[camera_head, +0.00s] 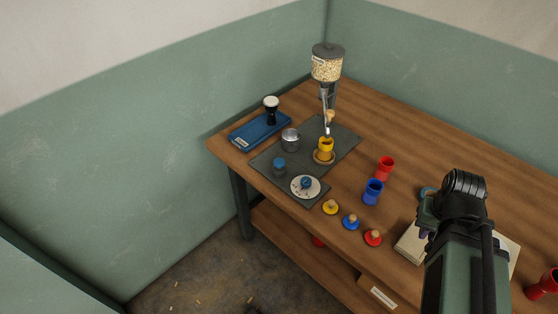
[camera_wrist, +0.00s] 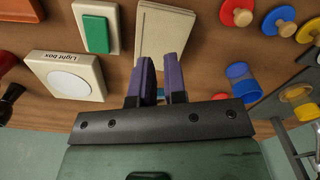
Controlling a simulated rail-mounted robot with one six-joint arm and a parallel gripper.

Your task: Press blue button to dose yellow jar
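The yellow jar (camera_head: 326,145) stands upright on a round cork-coloured base below the spout of a grain dispenser (camera_head: 327,68). It also shows at the right of the wrist view (camera_wrist: 296,94). A blue knob-like piece (camera_head: 306,182) sits on a white round dial on the grey mat. A blue cylinder (camera_head: 279,163) stands behind it; I cannot tell which of the two is the button. My gripper (camera_wrist: 168,65) is over the right part of the table, away from the jar and both blue pieces. Its purple fingers are slightly apart with nothing between them.
Yellow (camera_head: 331,207), blue (camera_head: 351,221) and red (camera_head: 373,237) knobbed lids lie along the front edge. A blue jar (camera_head: 372,192) and a red jar (camera_head: 385,167) stand right of the mat. A light box (camera_wrist: 70,75) and green-topped plate (camera_wrist: 96,33) lie near my gripper.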

